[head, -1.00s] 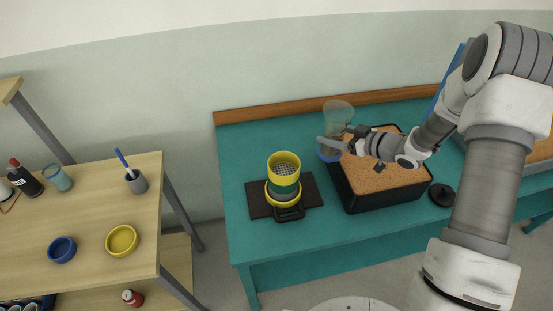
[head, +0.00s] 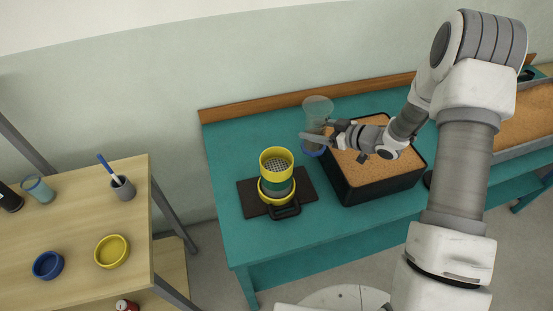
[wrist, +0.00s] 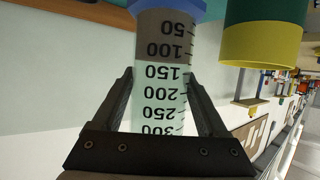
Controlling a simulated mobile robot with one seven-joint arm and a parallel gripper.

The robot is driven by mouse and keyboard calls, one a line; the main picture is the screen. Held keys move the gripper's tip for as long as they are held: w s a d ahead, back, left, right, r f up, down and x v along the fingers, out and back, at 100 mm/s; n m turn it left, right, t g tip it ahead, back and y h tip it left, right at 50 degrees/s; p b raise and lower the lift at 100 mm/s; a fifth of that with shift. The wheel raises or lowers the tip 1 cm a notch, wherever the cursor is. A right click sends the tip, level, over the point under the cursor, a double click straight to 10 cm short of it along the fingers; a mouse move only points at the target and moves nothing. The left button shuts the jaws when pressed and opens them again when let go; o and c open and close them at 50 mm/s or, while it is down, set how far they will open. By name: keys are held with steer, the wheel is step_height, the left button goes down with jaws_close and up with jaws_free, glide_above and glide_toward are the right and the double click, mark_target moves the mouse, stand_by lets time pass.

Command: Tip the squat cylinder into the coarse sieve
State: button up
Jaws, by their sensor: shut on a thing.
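The squat cylinder (head: 317,112) is clear, with a flared top, a blue base and dark volume marks. It stands upright between the sieve stack and the sand box. In the wrist view the cylinder (wrist: 160,90) appears inverted, with brown sand from its base to a little above the 100 mark. My gripper (head: 318,138) is shut around its body; I cannot tell how far its base is above the bench. The coarse sieve (head: 277,157) is the yellow mesh-bottomed ring topping a green-and-yellow stack, left of the cylinder. Its yellow rim (wrist: 262,47) shows upper right in the wrist view.
The stack stands on a dark plate (head: 248,200) with a black handle in front. A black sand-filled box (head: 375,190) is close on the right. The teal bench (head: 230,150) is clear left of the plate. A wooden table (head: 75,230) with dishes stands further left.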

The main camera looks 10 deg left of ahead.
steer(key=b, duration=0.1)
steer(key=n+h+b, duration=0.1)
steer(key=b, duration=0.1)
steer(key=n+t+b, duration=0.1)
steer(key=shift+s+a+r+h, duration=0.2)
steer(key=shift+a+r+h, duration=0.05)
steer(key=shift+r+h, duration=0.05)
steer(key=n+b, duration=0.1)
steer(key=b, duration=0.2)
steer(key=s+a+n+t+h+b, duration=0.1)
steer(key=b, duration=0.2)
steer(key=shift+f, duration=0.15)
steer(key=n+t+h+b, duration=0.1)
steer(key=b, duration=0.2)
steer(key=shift+w+d+f, duration=0.1)
steer(key=shift+f, duration=0.05)
steer(key=shift+d+n, duration=0.1)
steer(key=shift+n, duration=0.2)
steer(key=shift+b, duration=0.3)
steer(key=shift+w+d+f+n+t+h+b, duration=0.1)
steer(key=shift+f+n+t+h+b, duration=0.3)
steer(key=shift+b, duration=0.9)
steer(key=shift+w+f+n+t+h+b, duration=0.1)
steer(key=shift+n+t+h+b, duration=0.15)
steer(key=shift+n+b, duration=0.7)
steer(key=shift+r+t+b, duration=0.55)
steer(key=shift+r+b, duration=0.05)
steer(key=shift+b, duration=0.4)
